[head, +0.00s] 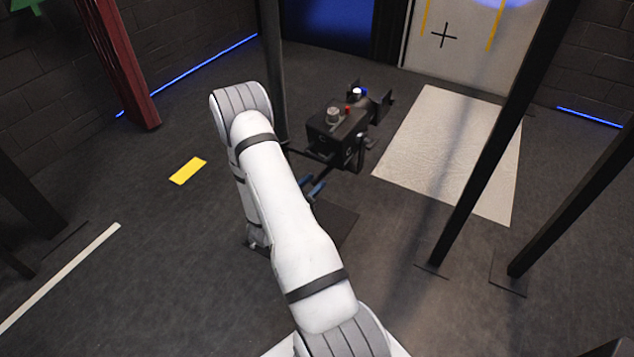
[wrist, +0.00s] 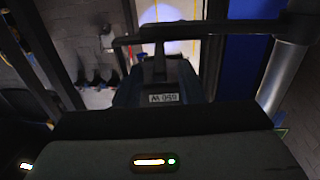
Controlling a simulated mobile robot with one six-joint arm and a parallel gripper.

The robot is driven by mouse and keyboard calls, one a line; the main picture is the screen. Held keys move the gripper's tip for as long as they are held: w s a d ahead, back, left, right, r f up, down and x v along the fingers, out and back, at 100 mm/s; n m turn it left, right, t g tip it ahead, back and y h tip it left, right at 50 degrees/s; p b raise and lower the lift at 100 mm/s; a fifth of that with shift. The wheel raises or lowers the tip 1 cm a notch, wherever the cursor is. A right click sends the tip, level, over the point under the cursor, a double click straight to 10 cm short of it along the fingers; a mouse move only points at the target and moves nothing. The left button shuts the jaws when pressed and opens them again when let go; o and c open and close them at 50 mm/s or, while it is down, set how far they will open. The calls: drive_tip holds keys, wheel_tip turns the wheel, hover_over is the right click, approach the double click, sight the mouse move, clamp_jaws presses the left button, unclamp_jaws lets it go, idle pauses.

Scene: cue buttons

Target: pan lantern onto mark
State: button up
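The lantern (head: 336,132) is a black box with open flaps at its front, a silver knob and a red knob on top, in the middle of the head view. In the wrist view the lantern (wrist: 150,82) shows its back with an upside-down label. The mark is a black cross (head: 444,35) on the pale panel at the back. A bright bluish light spot (head: 497,3) lies right of and above the cross, cut off by the picture's top.
Dark posts (head: 490,150) stand right of the lantern, and another post (head: 273,70) stands behind its left side. A red column (head: 115,60) is at the upper left. A pale mat (head: 450,150) lies before the panel. The floor at left is mostly clear, with a yellow patch (head: 188,170).

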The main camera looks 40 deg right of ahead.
drive_tip(key=shift+x, duration=1.15)
clamp_jaws()
drive_tip(key=shift+a, duration=0.1)
